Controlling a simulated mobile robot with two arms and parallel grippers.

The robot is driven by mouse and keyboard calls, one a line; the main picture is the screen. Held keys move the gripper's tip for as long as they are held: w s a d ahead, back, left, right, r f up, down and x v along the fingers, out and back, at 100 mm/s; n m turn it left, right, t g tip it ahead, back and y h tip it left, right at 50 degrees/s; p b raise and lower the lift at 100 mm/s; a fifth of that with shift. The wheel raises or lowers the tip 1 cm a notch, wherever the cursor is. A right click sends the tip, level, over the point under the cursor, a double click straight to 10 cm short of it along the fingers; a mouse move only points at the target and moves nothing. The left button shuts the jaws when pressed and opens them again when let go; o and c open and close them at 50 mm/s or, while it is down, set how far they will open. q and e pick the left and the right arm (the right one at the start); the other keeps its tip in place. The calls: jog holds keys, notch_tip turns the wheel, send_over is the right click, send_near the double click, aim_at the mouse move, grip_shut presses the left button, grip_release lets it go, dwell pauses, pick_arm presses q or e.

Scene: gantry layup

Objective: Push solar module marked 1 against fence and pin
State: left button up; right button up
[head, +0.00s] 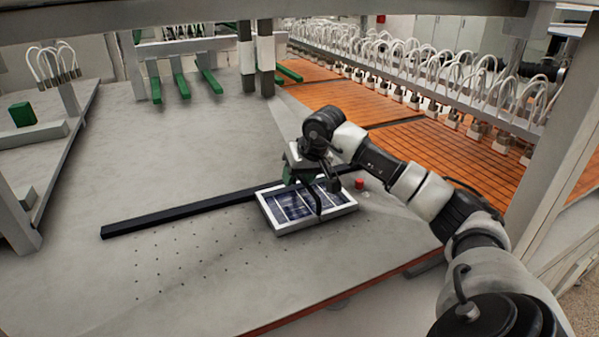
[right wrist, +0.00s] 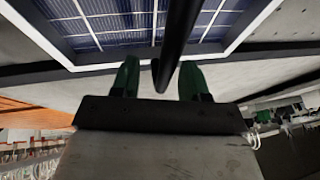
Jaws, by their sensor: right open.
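The solar module (head: 283,209), a small blue panel in a white frame, lies flat on the grey table. I cannot read a mark on it. The black fence bar (head: 170,216) runs along its far side; I cannot tell whether they touch. A red pin (head: 359,184) stands just right of the module's far right corner. My right gripper (head: 312,186) is over the far part of the module, open. In the right wrist view its green fingers (right wrist: 160,82) stand apart near the module's frame (right wrist: 90,65), with a dark rod between them. My left gripper is not in view.
Orange panels (head: 345,110) lie behind on the right under a rail of hoses and suction heads (head: 420,80). Green bars (head: 180,86) and two posts (head: 246,60) stand at the back. The table (head: 140,290) left and front of the module is clear, with small holes.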

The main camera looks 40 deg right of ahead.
aim_at(313, 200)
jog(key=shift+c, duration=0.4)
grip_shut()
jog(key=shift+o, duration=0.5)
grip_release()
jog(key=shift+s+r+b, duration=0.15)
jog(key=shift+r+b, duration=0.15)
jog(key=shift+r, duration=0.15)
jog(key=b+v, duration=0.2)
jog(key=v, duration=0.8)
jog(key=shift+d, duration=0.1)
